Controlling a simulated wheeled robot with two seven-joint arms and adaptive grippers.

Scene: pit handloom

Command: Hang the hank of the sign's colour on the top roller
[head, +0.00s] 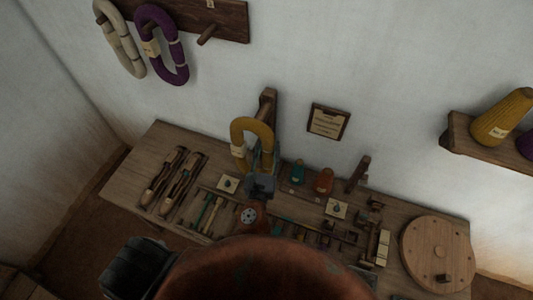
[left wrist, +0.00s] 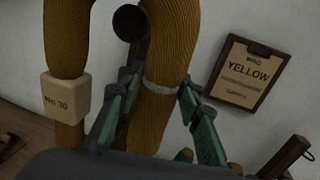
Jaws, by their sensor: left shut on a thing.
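A yellow hank (head: 251,127) with a paper tag stands upright in front of the wall above the bench. My left gripper (head: 262,160) is shut on one strand of it, near the white tie. In the left wrist view the hank (left wrist: 165,60) fills the middle, with its tag (left wrist: 66,98) on the other strand. A dark round roller end (left wrist: 130,22) shows between the strands; whether the loop is around it I cannot tell. A wooden post (head: 268,98) rises behind the hank. The sign (head: 328,122) reads YELLOW in the left wrist view (left wrist: 248,75). My right gripper is out of view.
Cream (head: 121,38) and purple (head: 162,45) hanks hang from a pegged wall rail (head: 228,18) at upper left. Shuttles, small tools and bobbins cover the bench (head: 135,165). A round wooden disc (head: 437,250) lies at right, below a shelf (head: 462,135) with yarn cones.

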